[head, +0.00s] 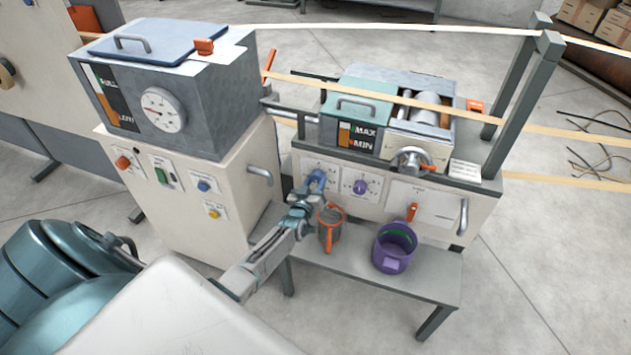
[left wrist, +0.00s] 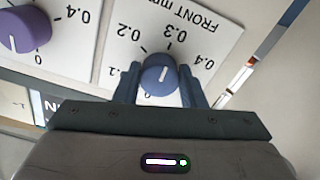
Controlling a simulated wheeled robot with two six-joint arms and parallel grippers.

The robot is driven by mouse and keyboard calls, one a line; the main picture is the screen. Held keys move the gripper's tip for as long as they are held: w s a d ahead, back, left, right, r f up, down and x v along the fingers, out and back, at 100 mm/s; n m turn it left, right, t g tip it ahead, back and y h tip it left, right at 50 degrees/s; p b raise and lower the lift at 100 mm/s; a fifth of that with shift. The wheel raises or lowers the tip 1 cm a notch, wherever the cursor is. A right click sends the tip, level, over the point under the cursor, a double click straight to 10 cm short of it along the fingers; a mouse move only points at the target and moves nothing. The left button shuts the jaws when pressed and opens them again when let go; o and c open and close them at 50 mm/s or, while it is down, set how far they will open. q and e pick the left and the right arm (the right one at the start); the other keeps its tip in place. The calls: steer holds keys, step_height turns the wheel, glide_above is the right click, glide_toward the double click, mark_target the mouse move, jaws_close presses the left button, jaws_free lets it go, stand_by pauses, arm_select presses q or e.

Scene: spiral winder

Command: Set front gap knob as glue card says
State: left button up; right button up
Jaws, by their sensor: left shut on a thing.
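My left gripper (head: 313,187) is at the lower front panel of the glue unit. In the left wrist view its two fingers (left wrist: 158,84) are closed around the sides of the blue front knob (left wrist: 160,71). The dial plate (left wrist: 195,25) reads "FRONT mm" upside down, with marks from 0.1 to 0.4. The knob's pointer line faces the scale between 0.2 and 0.3; its exact reading is unclear. A purple knob (head: 360,187) sits on the neighbouring dial to the right. A small white card (head: 466,170) lies on the right ledge, its print too small to read. My right gripper is out of view.
A grey jug with orange trim (head: 331,228) and a purple bucket (head: 394,248) stand on the shelf (head: 430,280) below the panel. A cabinet with a gauge (head: 162,110) stands left. Pale strips (head: 370,95) run above the unit. A small orange-red handle (head: 412,212) sticks out right.

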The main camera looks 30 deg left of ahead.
arm_select(q)
steer(key=shift+f, duration=0.15)
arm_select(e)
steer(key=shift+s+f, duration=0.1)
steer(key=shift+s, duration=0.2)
arm_select(q)
steer(key=o, duration=1)
steer(key=shift+s, duration=0.1)
steer(key=shift+s, duration=0.2)
steer(key=p+v, duration=0.1)
steer(key=v, duration=0.1)
steer(key=shift+s+d, duration=0.15)
steer(key=shift+s, duration=0.1)
glide_toward(316, 181)
steer(key=v, duration=0.2)
steer(key=shift+w+d+p, duration=0.1)
steer(key=shift+w+p, duration=0.05)
steer(key=shift+p, duration=0.15)
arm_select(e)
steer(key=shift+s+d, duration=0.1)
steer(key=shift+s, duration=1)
